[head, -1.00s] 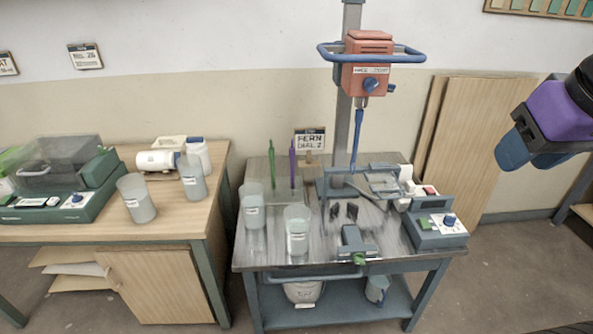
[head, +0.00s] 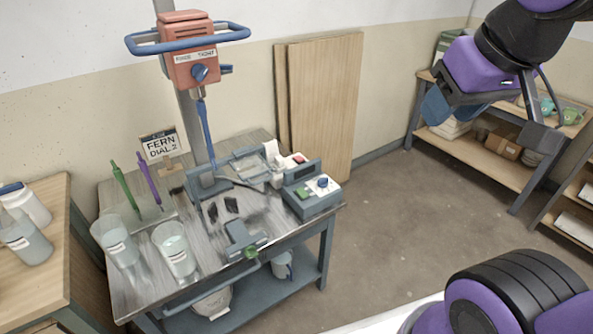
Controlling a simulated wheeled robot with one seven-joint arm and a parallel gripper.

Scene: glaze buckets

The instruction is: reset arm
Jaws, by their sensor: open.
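My gripper (head: 487,112) is in the upper right of the head view, on my purple and black arm. Its two blue-grey fingers stand well apart with nothing between them. It is in the air, away from the grey mixing table (head: 140,285) and touching nothing that I can see. The lower part of my arm fills the bottom right corner.
The table carries an orange mixer (head: 189,55) on a post, two clear beakers (head: 176,250), a grey control box (head: 312,190) and a sign (head: 162,144). A wooden shelf unit (head: 470,150) stands behind my gripper. Open floor (head: 410,220) lies between.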

